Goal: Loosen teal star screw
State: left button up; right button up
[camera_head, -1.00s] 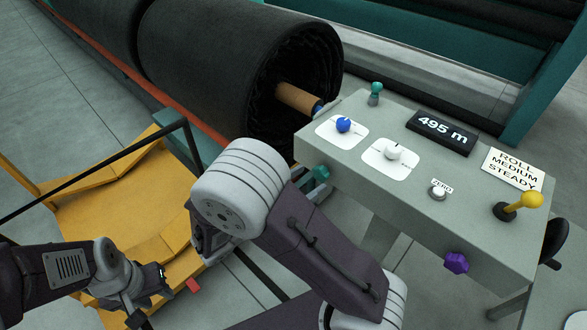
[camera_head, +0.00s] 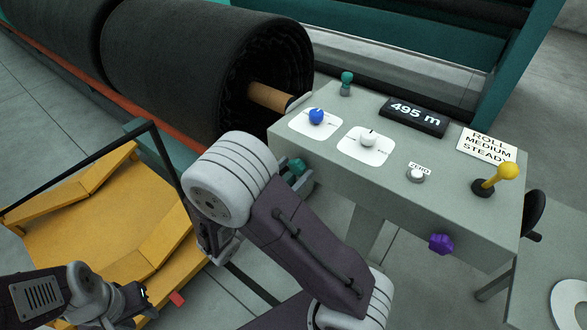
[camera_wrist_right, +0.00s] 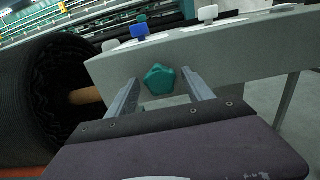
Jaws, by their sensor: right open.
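The teal star screw (camera_head: 298,168) sits on the front face of the grey console (camera_head: 440,185), near its left end, partly hidden by my right arm in the head view. In the right wrist view the teal star screw (camera_wrist_right: 159,80) shows whole, centred between the two fingers of my right gripper (camera_wrist_right: 160,76). The fingers are open, with a gap visible on each side of the screw.
The console carries a blue knob (camera_head: 316,116), white knob (camera_head: 368,140), teal peg (camera_head: 346,85), display (camera_head: 415,117), zero button (camera_head: 416,174) and yellow lever (camera_head: 502,176). A purple knob (camera_head: 440,244) is on its front. A black net roll (camera_head: 190,70) and yellow platform (camera_head: 110,215) lie left.

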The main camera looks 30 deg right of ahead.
jog(key=shift+w+d, duration=0.15)
jog(key=shift+d, duration=0.3)
jog(key=shift+p, duration=0.3)
